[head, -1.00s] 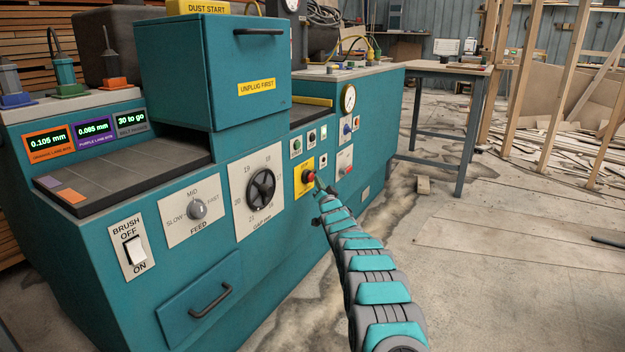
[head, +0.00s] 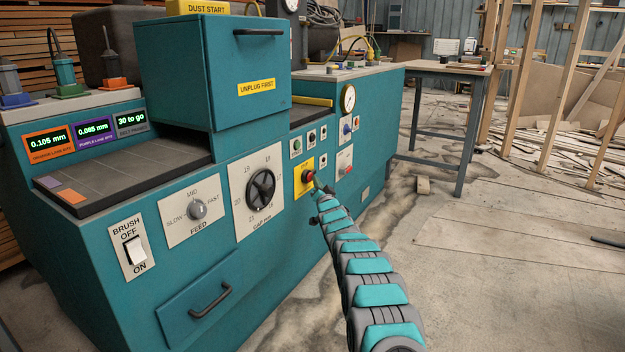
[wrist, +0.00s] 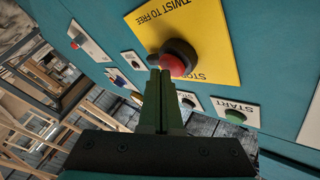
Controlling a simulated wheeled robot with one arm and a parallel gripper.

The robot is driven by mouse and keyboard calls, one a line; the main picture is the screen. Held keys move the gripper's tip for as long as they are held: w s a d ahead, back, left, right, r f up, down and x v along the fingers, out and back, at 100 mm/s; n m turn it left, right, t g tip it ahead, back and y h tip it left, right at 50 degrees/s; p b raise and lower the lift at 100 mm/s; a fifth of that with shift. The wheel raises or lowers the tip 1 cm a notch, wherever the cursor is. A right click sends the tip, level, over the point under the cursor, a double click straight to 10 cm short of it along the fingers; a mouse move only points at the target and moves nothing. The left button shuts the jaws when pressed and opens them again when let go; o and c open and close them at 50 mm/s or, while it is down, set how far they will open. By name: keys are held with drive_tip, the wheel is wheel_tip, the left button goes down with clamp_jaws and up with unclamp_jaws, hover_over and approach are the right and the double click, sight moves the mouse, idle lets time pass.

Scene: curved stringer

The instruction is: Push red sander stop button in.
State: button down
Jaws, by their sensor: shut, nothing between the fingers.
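The red stop button (head: 308,176) sits on a yellow plate (head: 298,187) on the front of the teal sander (head: 240,110). In the wrist view the red button (wrist: 173,64) shows in its dark collar on the yellow plate (wrist: 212,28), which reads "TWIST TO FREE" and "STOP". My gripper (wrist: 160,72) is shut and empty, with its fingertips at the edge of the button. I cannot tell whether they touch it. In the head view my gripper (head: 318,185) is small, just right of the button.
A green START button (wrist: 235,116) is close by in the wrist view. A gap dial (head: 261,191) and feed knob (head: 197,210) are left of the stop plate. A pressure gauge (head: 348,98) is above right.

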idle(0.4)
drive_tip(key=shift+s+d+f, duration=0.1)
drive_tip(key=shift+s+d, duration=0.45)
drive_tip(key=shift+d, duration=0.05)
drive_tip(key=shift+d, duration=0.1)
drive_tip(key=s+d, duration=0.1)
drive_tip(key=d, duration=0.1)
drive_tip(key=s+d+p, duration=0.1)
drive_tip(key=s+d, duration=0.1)
idle(0.4)
